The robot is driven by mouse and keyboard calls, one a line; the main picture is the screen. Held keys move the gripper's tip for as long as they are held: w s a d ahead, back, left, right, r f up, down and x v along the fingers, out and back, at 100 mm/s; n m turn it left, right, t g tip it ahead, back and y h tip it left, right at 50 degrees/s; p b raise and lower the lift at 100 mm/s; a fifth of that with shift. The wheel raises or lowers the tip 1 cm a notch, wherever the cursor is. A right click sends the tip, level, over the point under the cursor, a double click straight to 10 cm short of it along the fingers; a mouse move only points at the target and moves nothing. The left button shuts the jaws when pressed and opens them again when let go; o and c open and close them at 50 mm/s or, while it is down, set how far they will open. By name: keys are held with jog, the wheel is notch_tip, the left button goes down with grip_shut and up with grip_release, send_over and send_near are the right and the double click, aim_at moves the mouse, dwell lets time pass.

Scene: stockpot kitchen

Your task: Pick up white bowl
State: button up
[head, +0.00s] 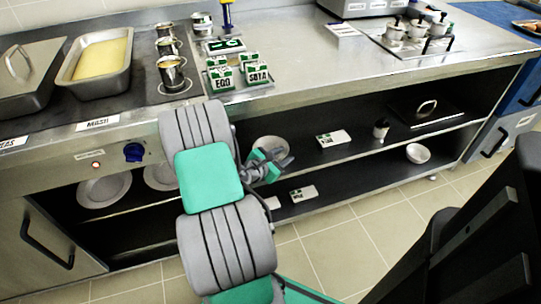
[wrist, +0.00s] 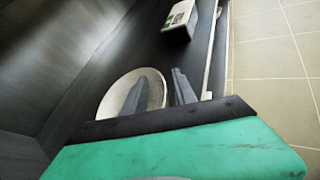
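In the head view, a round white dish (head: 270,145), likely the white bowl, is on the middle shelf under the counter, partly hidden by my gripper (head: 280,162). In the wrist view the white bowl (wrist: 122,84) shows a pale rim and greyish inside, its near part hidden behind my gripper (wrist: 162,88). The fingers are apart and empty. One finger overlaps the bowl's inside; the other is just outside its right rim. I cannot tell whether either touches it. Another white bowl (head: 418,154) sits at the lower shelf's right end.
A white-and-green box (head: 333,138) lies on the middle shelf to the right; a box also shows in the wrist view (wrist: 180,18). White plates (head: 104,190) lie at the left. The counter (head: 300,80) overhangs the shelves. Tiled floor (head: 375,220) is open in front.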

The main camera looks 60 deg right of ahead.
grip_shut()
dwell(1.2)
